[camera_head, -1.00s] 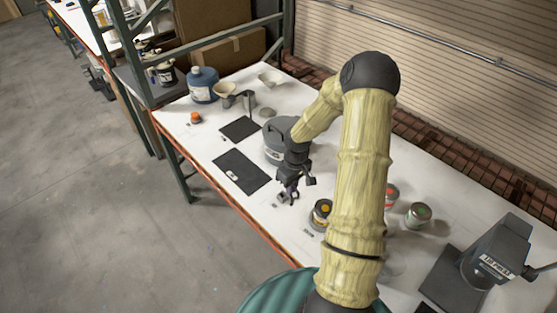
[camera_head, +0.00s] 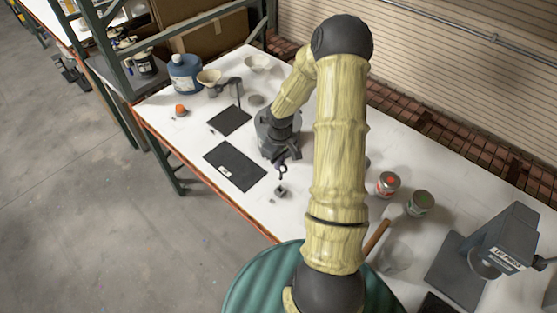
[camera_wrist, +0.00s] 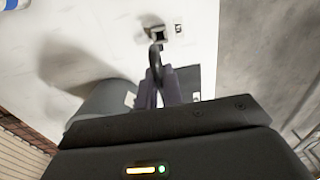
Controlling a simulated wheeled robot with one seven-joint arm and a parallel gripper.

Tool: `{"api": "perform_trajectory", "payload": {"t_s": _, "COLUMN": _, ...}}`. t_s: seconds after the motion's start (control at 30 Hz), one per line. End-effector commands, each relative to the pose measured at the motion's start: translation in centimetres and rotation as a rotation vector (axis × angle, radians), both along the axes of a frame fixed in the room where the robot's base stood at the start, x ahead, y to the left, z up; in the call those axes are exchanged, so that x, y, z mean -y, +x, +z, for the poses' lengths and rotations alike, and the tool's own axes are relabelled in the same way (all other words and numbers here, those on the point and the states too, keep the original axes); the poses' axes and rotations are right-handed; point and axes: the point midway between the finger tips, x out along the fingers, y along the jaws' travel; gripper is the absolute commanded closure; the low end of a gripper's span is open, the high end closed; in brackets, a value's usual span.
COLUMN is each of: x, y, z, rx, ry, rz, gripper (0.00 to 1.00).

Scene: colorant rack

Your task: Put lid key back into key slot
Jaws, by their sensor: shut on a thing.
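My gripper (camera_head: 283,160) is over the white bench, beside the grey pot. In the wrist view its purple fingers (camera_wrist: 158,88) are shut on the lid key (camera_wrist: 155,54), a thin dark piece with a curved end that reaches past the fingertips. The key shows small and dark in the head view (camera_head: 282,173). The key slot (camera_head: 281,190), a small grey block, stands on the bench a little nearer the camera than the key. In the wrist view the slot (camera_wrist: 157,33) shows a dark opening, just beyond the key's end. The height gap between them is unclear.
The grey pot (camera_head: 268,143) stands close behind my gripper. Dark mats (camera_head: 235,166) lie to the left. Red-topped (camera_head: 388,184) and green-topped (camera_head: 420,202) cans, a wooden handle (camera_head: 377,239) and a press (camera_head: 497,250) are to the right. Bench around the slot is mostly clear.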

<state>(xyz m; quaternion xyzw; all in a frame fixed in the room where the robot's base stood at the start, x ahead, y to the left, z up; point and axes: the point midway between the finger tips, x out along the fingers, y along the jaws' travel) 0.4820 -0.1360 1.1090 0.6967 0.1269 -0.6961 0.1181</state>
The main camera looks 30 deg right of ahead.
Motion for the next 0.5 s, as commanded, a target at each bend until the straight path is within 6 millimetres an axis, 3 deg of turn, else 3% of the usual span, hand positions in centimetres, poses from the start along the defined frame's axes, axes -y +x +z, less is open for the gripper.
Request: {"api": "perform_trajectory", "payload": {"t_s": 0.5, "x": 0.0, "y": -0.1, "z": -3.2, "rx": -0.001, "ry": 0.0, "rz": 0.0, "gripper": 1.0}}
